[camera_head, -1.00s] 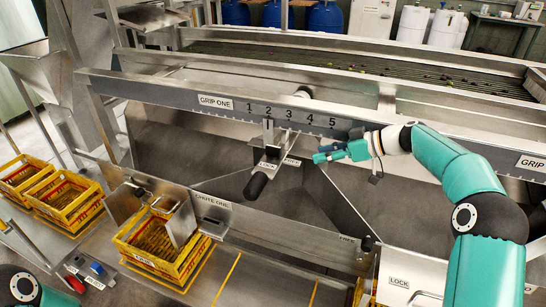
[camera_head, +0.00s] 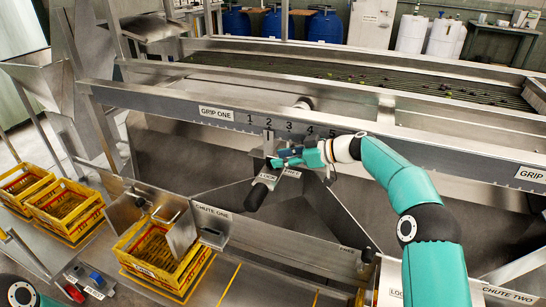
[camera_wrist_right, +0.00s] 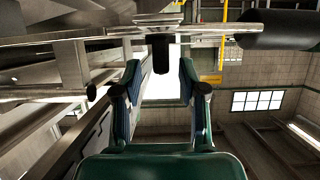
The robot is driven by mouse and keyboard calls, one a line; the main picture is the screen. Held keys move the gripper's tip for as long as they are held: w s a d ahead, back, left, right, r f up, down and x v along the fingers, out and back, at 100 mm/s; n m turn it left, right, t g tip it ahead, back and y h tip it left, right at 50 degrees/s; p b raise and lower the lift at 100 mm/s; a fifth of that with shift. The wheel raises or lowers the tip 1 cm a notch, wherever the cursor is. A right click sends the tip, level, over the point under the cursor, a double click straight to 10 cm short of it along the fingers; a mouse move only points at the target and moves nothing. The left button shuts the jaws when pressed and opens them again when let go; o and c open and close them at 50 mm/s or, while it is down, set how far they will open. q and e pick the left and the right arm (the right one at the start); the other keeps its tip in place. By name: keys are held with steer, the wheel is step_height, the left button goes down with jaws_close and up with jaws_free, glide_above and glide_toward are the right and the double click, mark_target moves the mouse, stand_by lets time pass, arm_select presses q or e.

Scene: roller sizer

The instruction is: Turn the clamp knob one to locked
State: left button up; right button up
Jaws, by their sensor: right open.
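The grip one clamp sits below the scale on the long rail, its pointer near mark 2. It has a plate with a LOCK label (camera_head: 266,178) and a long black handle (camera_head: 256,197) pointing down-left. My right gripper (camera_head: 282,158) is beside the clamp and hides part of it in the head view. In the right wrist view a short black bar, seemingly the clamp knob (camera_wrist_right: 160,53), hangs from the metal plate. It lies ahead, between the open fingers of my right gripper (camera_wrist_right: 160,88), with no contact visible. My left gripper is out of view.
The GRIP ONE rail (camera_head: 160,102) runs just above the right gripper. The black handle also crosses the upper right of the wrist view (camera_wrist_right: 280,28). Yellow crates (camera_head: 150,268) stand at lower left. A LOCK plate and CHUTE TWO sign (camera_head: 508,295) are at lower right.

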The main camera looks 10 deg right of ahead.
mark_target(273, 157)
steer(key=shift+x, duration=1.6)
